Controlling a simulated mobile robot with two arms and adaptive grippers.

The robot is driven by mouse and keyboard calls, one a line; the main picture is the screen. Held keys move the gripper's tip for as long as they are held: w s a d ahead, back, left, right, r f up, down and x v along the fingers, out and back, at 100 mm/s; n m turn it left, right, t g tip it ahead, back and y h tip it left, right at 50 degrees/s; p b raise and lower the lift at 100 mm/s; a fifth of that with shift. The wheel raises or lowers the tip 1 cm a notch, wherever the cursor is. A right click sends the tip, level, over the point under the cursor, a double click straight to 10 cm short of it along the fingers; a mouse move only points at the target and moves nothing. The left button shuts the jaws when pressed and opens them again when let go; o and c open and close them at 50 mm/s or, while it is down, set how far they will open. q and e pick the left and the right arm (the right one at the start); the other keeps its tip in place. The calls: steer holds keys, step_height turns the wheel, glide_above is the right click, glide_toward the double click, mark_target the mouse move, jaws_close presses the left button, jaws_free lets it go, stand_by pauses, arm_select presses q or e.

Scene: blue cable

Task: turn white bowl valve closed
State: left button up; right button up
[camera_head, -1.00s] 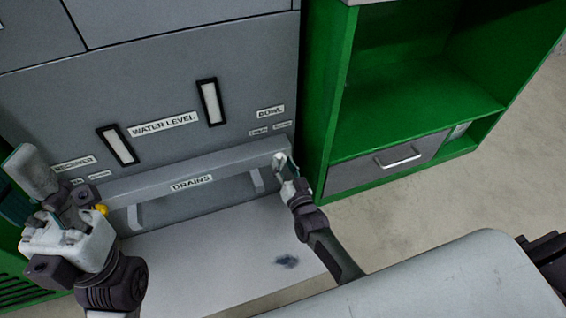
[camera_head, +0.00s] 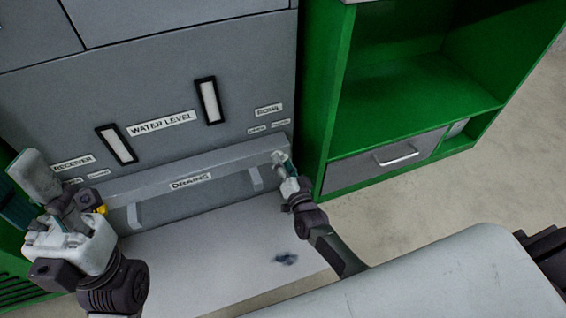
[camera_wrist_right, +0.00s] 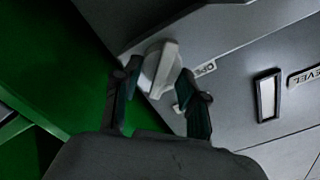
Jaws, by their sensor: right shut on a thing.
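The white bowl valve knob (camera_wrist_right: 160,70) is in the right wrist view, on the grey panel beside a partly hidden "OPEN" label (camera_wrist_right: 206,69). My right gripper (camera_wrist_right: 158,84) has its two dark fingers on either side of the knob and is shut on it. In the head view, the right gripper (camera_head: 285,168) is at the right end of the grey drains ledge, below the "BOWL" label (camera_head: 268,110), and mostly hides the valve. My left gripper (camera_head: 66,212) is at the left of the head view, away from the bowl valve; its finger opening is unclear.
The grey ledge labelled "DRAINS" (camera_head: 190,181) runs under the water level windows. A small yellow part (camera_head: 101,210) shows beside my left gripper. A green cabinet (camera_head: 330,100) with a grey drawer (camera_head: 385,162) stands close to the right gripper. The white surface (camera_head: 230,240) below is mostly clear.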

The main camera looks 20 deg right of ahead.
steer(key=o, duration=1.1)
steer(key=shift+o, duration=0.2)
steer(key=s, duration=1.2)
steer(key=shift+d, duration=0.2)
